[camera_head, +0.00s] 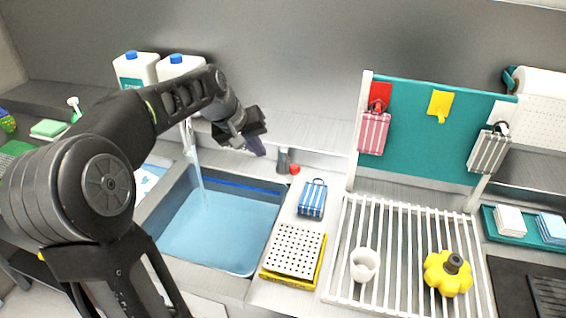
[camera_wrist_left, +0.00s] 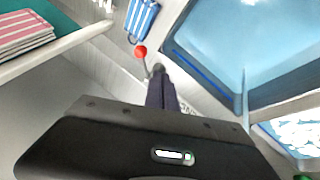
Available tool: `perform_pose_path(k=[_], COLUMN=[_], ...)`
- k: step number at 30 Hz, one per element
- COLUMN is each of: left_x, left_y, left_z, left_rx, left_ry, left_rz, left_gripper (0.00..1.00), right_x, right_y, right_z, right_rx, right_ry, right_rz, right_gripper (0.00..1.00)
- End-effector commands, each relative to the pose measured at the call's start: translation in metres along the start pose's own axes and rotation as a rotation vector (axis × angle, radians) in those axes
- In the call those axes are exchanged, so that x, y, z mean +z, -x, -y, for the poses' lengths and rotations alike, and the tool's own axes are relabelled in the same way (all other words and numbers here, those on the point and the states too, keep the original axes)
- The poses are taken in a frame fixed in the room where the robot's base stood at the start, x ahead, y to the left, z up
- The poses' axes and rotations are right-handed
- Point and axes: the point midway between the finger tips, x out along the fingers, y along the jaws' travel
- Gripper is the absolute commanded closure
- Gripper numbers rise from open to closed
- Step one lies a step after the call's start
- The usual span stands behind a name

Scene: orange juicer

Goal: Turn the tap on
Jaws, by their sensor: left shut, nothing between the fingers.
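The tap's lever has a red ball knob (camera_head: 295,169) and a grey upright body (camera_head: 283,160) on the ledge behind the sink's right side. In the left wrist view the red knob (camera_wrist_left: 140,51) sits on a thin stem beside the grey body (camera_wrist_left: 158,69). The tap's pale spout (camera_head: 188,135) is partly behind my left arm, and a pale streak like running water falls from it into the sink (camera_head: 215,225). My left gripper (camera_head: 257,149) is shut and empty, left of the lever. Its fingers (camera_wrist_left: 161,93) point towards the grey body; contact cannot be told. My right gripper is not in view.
A perforated white tray (camera_head: 296,250) and a white rack (camera_head: 400,235) are to the right. A teal board (camera_head: 410,135) stands behind the rack. White bottles (camera_head: 180,66) stand behind my left arm.

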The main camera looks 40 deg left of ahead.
Motion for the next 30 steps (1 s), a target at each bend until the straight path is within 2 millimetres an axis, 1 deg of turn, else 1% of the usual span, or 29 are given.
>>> perform_pose_path(k=[9, 11, 12, 13, 18, 22, 30], left_x=[0.001, 0.001, 0.001, 0.002, 0.005, 0.005, 0.006], left_y=[-0.063, -0.074, -0.076, -0.079, -0.094, -0.098, -0.099], left_z=[-0.001, -0.001, -0.009, -0.013, -0.026, -0.029, -0.03], left_rx=[-0.001, -0.001, 0.001, 0.002, 0.001, 0.001, 0.001], left_ry=[0.001, 0.002, -0.002, -0.002, -0.001, 0.0, 0.0], left_rz=[0.007, 0.007, 0.005, 0.005, 0.003, 0.001, 0.0], left_gripper=[1.0, 1.0, 1.0, 1.0, 1.0, 1.0, 1.0], right_x=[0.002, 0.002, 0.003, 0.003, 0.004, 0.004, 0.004], right_y=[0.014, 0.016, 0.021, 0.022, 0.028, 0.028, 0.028], right_z=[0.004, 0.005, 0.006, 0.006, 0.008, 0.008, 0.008], right_rx=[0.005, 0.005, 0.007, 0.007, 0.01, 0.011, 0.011], right_ry=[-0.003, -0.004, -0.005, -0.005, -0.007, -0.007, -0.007], right_rz=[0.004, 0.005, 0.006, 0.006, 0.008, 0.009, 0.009], right_gripper=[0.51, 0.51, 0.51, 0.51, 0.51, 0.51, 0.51])
